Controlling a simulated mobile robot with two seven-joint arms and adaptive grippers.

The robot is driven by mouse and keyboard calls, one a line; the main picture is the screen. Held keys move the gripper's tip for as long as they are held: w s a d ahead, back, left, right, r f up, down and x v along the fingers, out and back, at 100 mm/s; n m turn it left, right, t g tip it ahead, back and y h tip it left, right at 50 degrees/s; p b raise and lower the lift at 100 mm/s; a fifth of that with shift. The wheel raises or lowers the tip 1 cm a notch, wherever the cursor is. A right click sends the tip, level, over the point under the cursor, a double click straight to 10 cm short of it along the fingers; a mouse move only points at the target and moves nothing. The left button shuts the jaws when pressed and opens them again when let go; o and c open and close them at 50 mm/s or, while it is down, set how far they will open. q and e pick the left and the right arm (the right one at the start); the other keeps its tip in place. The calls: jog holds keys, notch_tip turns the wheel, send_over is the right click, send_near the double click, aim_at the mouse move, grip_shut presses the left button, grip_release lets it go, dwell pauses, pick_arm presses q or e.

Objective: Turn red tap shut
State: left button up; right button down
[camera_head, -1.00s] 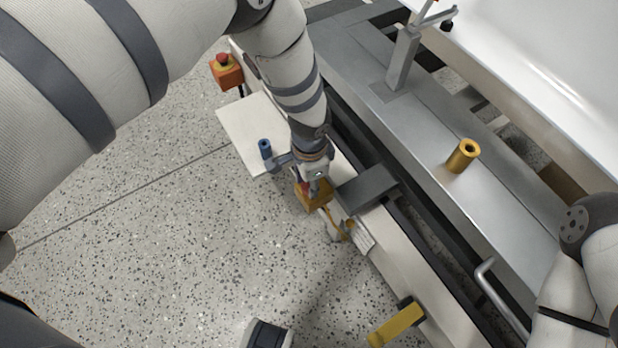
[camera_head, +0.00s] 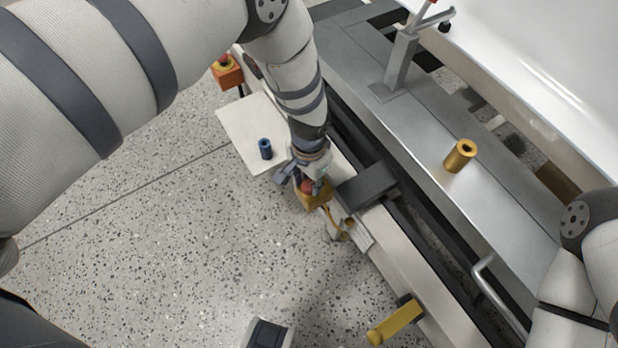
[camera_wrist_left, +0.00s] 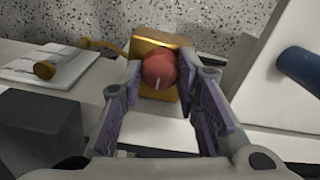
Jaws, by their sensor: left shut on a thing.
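The red tap (camera_wrist_left: 158,71) is a round red knob with a pale mark, on the front of a yellow-orange block (camera_wrist_left: 172,44). In the head view, the red knob (camera_head: 307,187) and its block (camera_head: 314,200) sit on the near side of the pale rail. My left gripper (camera_head: 303,180) is at the knob. In the left wrist view, the fingers of my left gripper (camera_wrist_left: 160,78) are on both sides of the knob and shut on it. The fingers hide part of the block. My right gripper is out of view; only part of my right arm shows at the right edge.
A blue cylinder (camera_head: 265,149) stands on a white panel (camera_head: 245,125) left of the tap. A dark grey block (camera_head: 367,187) is close on the right. A yellow handle (camera_head: 395,322) sticks out lower down.

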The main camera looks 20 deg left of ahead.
aim_at(309, 184)
pick_arm(q)
jog(key=o, duration=1.2)
jog(key=shift+c, duration=0.2)
jog(key=shift+r, duration=0.1)
notch_tip(309, 184, up, 12)
